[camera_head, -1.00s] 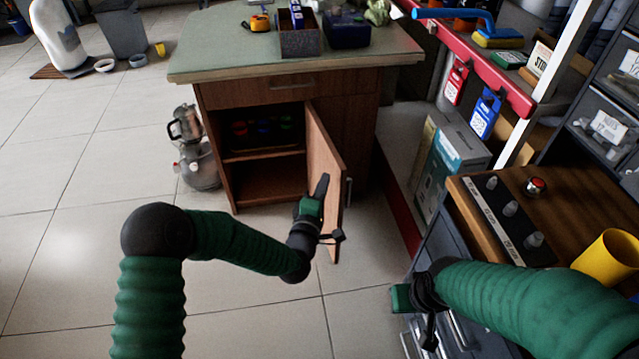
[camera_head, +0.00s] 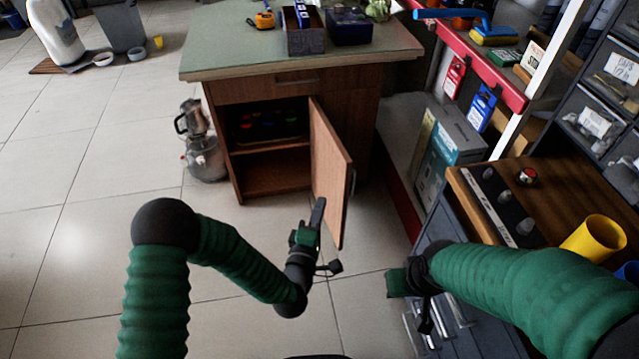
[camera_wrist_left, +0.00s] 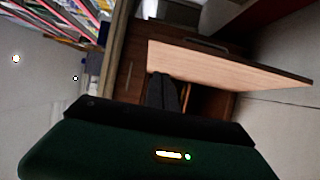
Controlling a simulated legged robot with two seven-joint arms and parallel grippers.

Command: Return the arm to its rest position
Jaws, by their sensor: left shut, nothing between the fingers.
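My left arm comes in from the left with green sleeves, and its gripper (camera_head: 319,214) is shut and empty. It is in front of the open cabinet door (camera_head: 331,172), near the door's lower part; whether they touch I cannot tell. In the left wrist view the dark shut fingers (camera_wrist_left: 162,95) point towards the cabinet, with the door (camera_wrist_left: 220,68) above and right of them. My right arm comes in from the lower right; its gripper (camera_head: 397,283) is partly hidden, and its fingers do not show clearly.
The wooden cabinet (camera_head: 270,90) has a green top bearing boxes and a tape measure. Its open inside holds a dark tray (camera_head: 268,125). Metal pots (camera_head: 203,150) stand left of it. A drawer unit with a yellow cup (camera_head: 594,238) is at right.

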